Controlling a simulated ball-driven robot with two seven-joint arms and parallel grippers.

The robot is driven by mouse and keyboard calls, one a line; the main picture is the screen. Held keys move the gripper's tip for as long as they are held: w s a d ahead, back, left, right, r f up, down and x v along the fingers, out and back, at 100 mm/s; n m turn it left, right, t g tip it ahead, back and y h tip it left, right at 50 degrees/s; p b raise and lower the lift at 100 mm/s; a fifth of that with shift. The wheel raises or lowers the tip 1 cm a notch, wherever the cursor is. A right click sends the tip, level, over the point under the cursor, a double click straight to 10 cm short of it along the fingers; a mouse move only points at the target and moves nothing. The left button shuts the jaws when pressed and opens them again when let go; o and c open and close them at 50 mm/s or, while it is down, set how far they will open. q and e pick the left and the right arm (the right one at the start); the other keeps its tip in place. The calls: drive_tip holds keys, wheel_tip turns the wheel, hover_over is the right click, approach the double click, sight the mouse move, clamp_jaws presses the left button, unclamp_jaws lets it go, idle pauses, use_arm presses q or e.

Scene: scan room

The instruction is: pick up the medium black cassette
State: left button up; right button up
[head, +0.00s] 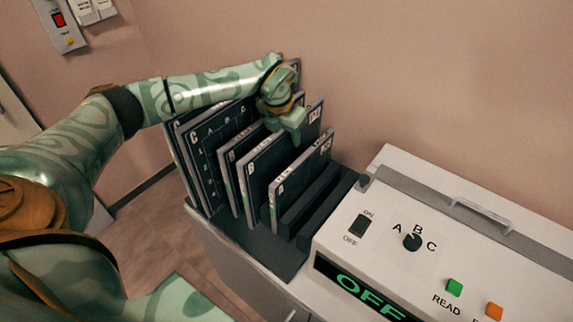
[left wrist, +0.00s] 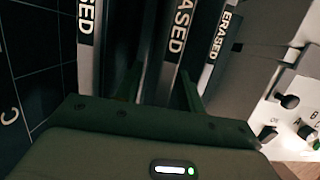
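Black cassettes with pale edges stand upright in a dark rack. The large ones (head: 207,165) are at the left, the medium black cassettes (head: 262,172) in the middle, and a small one (head: 298,177) at the right. My left gripper (head: 293,133) points down over the far upper part of the medium cassettes and hides some of their top edges. In the left wrist view, its fingers (left wrist: 163,92) stand apart on either side of a middle cassette's edge marked "ERASED" (left wrist: 178,38). I cannot tell whether they touch it. My right gripper is out of view.
Empty dark slots (head: 322,200) lie right of the small cassette. A white reader machine (head: 400,190) with a switch, knob, buttons and a display reading OFF stands beside the rack. The wall (head: 400,70) is close behind.

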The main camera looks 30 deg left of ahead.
use_arm(q)
clamp_jaws()
drive_tip(key=shift+r, duration=0.15)
idle(1.3)
